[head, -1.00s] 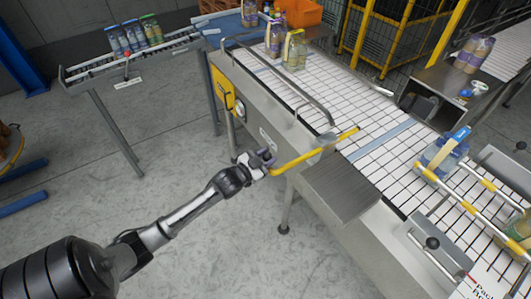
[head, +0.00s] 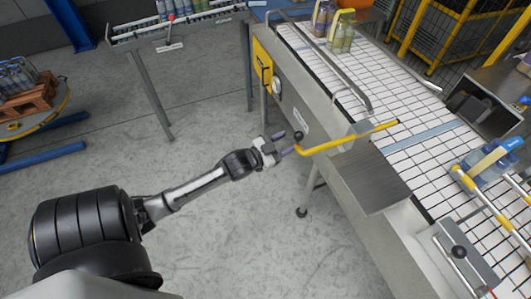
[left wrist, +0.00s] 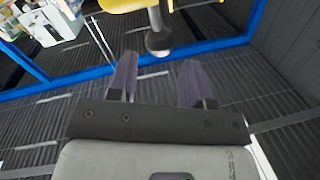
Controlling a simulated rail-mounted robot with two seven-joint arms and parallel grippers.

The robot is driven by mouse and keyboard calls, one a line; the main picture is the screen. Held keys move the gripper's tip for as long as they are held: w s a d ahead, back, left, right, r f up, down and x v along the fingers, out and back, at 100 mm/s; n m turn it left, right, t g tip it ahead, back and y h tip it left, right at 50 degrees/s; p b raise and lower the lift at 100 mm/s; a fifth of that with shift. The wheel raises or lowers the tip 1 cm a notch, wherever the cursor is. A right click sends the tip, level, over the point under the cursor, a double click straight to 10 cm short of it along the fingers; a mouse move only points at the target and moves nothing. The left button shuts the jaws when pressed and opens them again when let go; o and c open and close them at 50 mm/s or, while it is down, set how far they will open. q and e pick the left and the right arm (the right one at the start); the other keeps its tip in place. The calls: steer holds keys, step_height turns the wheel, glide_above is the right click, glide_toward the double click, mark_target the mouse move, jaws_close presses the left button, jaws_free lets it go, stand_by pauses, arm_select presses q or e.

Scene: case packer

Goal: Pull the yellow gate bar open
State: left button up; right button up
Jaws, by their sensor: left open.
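The yellow gate bar (head: 345,142) lies across the near edge of the conveyor and sticks out over the floor side. A dark round knob (head: 298,136) shows at its outer end. My left gripper (head: 286,144) is open and empty just left of the knob, its fingertips pointing at it. In the left wrist view the two purple fingers (left wrist: 158,75) are spread apart, with the knob (left wrist: 158,41) on its short rod beyond the fingertips. A yellow part shows at the top of that view; I cannot tell if it is the bar. My right gripper is not in view.
The conveyor (head: 410,150) carries bottle packs (head: 341,32) at its far end and a blue-labelled pack (head: 490,160) at right. A grey plate (head: 372,180) juts out beside the bar. A bottle rack (head: 185,32) stands behind. The floor near my arm is clear.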

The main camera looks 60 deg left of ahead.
arm_select(q)
steer(key=s+b, duration=0.1)
steer(key=s, duration=0.6)
steer(key=shift+s+d, duration=0.15)
steer(key=shift+s, duration=0.15)
steer(key=shift+f, duration=0.1)
stand_by(0.3)
steer(key=s+d+f+n+g+y, duration=0.2)
steer(key=s+f+g+y, duration=0.1)
steer(key=s+f+g, duration=0.65)
steer(key=s+d+r+g+h+p, duration=0.1)
steer(key=s+d+r+p, duration=0.1)
steer(key=d, duration=0.4)
steer(key=s+d+r+g+h+p, duration=0.1)
steer(key=s+d+r+g+p, duration=0.1)
steer(key=d, duration=0.5)
steer(key=s+d+r+g+h+p, duration=0.1)
steer(key=s+d+r+g+p, duration=0.1)
steer(key=d, duration=0.4)
steer(key=r+p, duration=0.1)
steer(key=p, duration=0.1)
steer(key=shift+s+d+r+m+h+p, duration=0.2)
steer(key=shift+d+m+h+p, duration=0.1)
steer(key=shift+h+p, duration=0.1)
